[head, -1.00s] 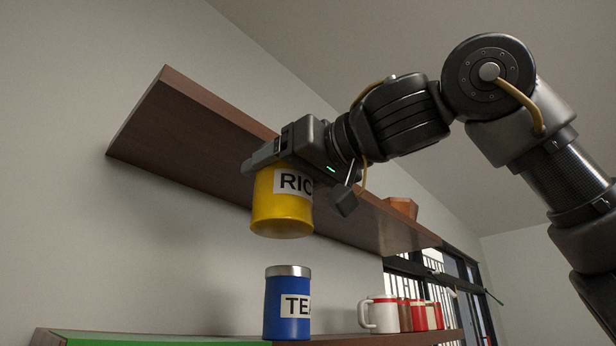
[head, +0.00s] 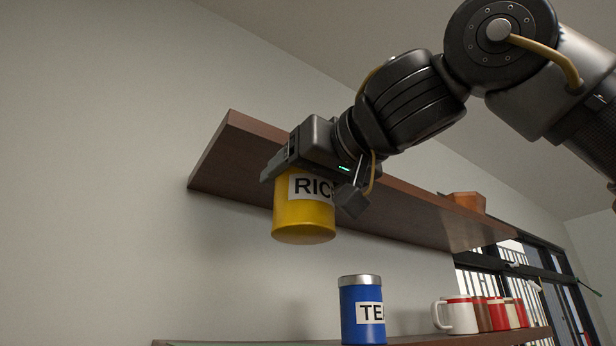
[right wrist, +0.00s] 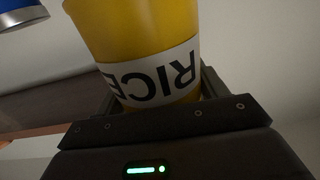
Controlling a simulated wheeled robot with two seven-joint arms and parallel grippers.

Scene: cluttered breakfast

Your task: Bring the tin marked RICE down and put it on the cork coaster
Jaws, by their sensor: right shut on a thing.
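The yellow tin marked RICE (head: 303,217) hangs upright in my right gripper (head: 312,178), in front of the upper shelf. My right gripper is shut on its upper part. In the right wrist view the tin (right wrist: 150,35) sits between the fingers (right wrist: 160,118), its label upside down. The tin's top is hidden by the gripper in the head view. The cork coaster is not in view. My left gripper is not in view.
The upper wooden shelf (head: 240,155) is close behind the tin and holds an orange-brown object (head: 467,201). A blue tin (head: 361,300) with a partly visible label and several mugs (head: 458,316) stand on the lower shelf (head: 405,340). Open air lies left of the tin.

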